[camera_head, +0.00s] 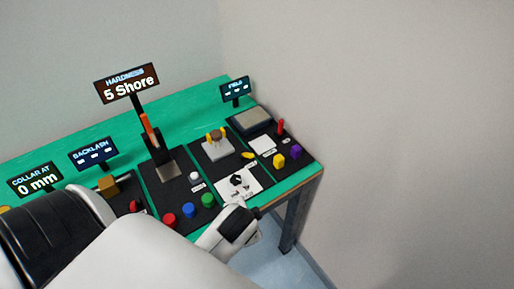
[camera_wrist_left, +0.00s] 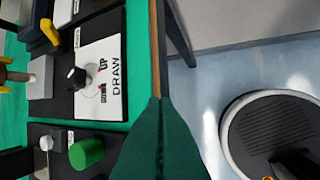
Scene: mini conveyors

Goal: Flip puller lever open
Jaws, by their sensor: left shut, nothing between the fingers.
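The puller unit with yellow arms around a brown cylinder (camera_head: 216,137) stands on a black panel in the head view. It is cut off at the left edge of the left wrist view (camera_wrist_left: 15,74). A small yellow lever (camera_head: 248,155) lies beside it, and shows in the left wrist view (camera_wrist_left: 50,31). I cannot tell for sure which position it is in. A black knob (camera_wrist_left: 77,77) sits on a white plate labelled DRAW. My left gripper (camera_wrist_left: 160,102) is shut and empty, near the bench's front edge, apart from the lever. My right gripper is not in view.
Red, blue and green buttons (camera_head: 188,209) line the front. Yellow and purple blocks (camera_head: 287,156) and a red lever (camera_head: 281,128) are to the right. The hardness sign (camera_head: 127,84) stands tall behind.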

